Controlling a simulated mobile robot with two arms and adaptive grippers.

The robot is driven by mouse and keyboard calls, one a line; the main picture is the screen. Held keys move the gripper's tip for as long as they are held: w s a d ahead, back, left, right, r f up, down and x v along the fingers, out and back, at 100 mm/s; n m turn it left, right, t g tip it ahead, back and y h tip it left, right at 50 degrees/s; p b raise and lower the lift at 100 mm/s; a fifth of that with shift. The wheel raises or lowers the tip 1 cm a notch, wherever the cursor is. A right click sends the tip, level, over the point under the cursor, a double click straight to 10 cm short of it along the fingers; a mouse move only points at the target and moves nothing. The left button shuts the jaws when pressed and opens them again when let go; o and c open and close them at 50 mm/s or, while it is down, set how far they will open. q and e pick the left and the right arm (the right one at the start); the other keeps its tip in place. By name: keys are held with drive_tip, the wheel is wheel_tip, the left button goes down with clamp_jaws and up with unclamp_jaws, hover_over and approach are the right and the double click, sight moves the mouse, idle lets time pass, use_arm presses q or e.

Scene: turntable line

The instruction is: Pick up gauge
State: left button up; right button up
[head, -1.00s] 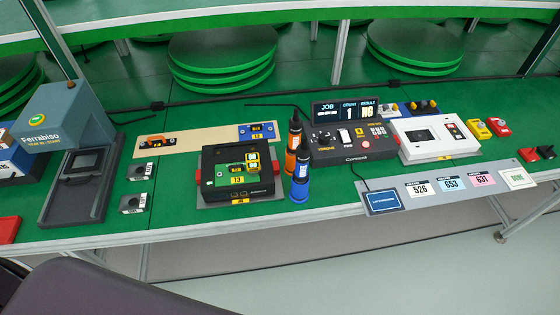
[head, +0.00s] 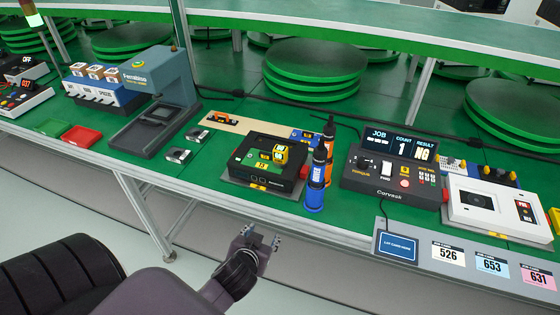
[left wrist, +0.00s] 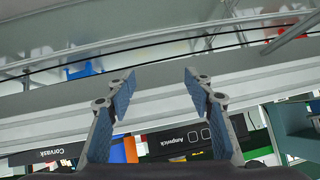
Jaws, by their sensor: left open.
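No item is clearly marked as the gauge. An orange handled piece (head: 222,119) lies at the left end of a tan board (head: 246,126). A blue piece (head: 302,135) lies at its right end, partly hidden. A black fixture (head: 283,172) holds a green plate with a yellow-marked part (head: 280,152). My left gripper (head: 262,234) is open and empty in front of the table edge, nearer to me than the fixture. The left wrist view shows its two fingers (left wrist: 160,79) apart with nothing between them. My right gripper is not in view.
A blue bottle (head: 315,185) and an orange bottle (head: 328,150) stand right of the fixture. Beyond them is a Corvask control box (head: 390,178). A grey-blue press (head: 160,90) and a red tray (head: 82,136) are at left.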

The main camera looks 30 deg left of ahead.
sight(278, 152)
use_arm(q)
drive_tip(key=w+a+r+t, duration=0.1)
drive_tip(key=w+r, duration=0.1)
drive_tip(key=r, duration=0.2)
drive_tip(key=w+a+r+n+t+y, duration=0.1)
drive_tip(key=w+r+t, duration=0.1)
drive_tip(key=r, duration=0.3)
drive_tip(key=w+a+r+t, duration=0.2)
drive_tip(key=r, duration=0.2)
drive_tip(key=shift+r+n+y+b, duration=0.3)
drive_tip(key=shift+n+y+b, duration=0.05)
drive_tip(key=shift+n+y, duration=0.05)
drive_tip(key=shift+w+a+r+m+t+h+p, duration=0.25)
drive_tip(key=shift+w+r+t, duration=0.4)
drive_tip(key=shift+w, duration=1.2)
drive_tip(key=shift+w+a+r+m+t+h+p, duration=0.15)
drive_tip(key=shift+w+r+t+h+p, duration=0.45)
drive_tip(key=shift+w, duration=1.3)
drive_tip(key=shift+w+a+r+m+t+y+b, duration=0.1)
drive_tip(key=shift+w+a+r+m+t, duration=0.2)
drive_tip(key=shift+w+r, duration=1.1)
drive_tip(key=shift+w+d+f, duration=0.1)
drive_tip(key=shift+w+f, duration=0.3)
drive_tip(key=shift+f, duration=0.05)
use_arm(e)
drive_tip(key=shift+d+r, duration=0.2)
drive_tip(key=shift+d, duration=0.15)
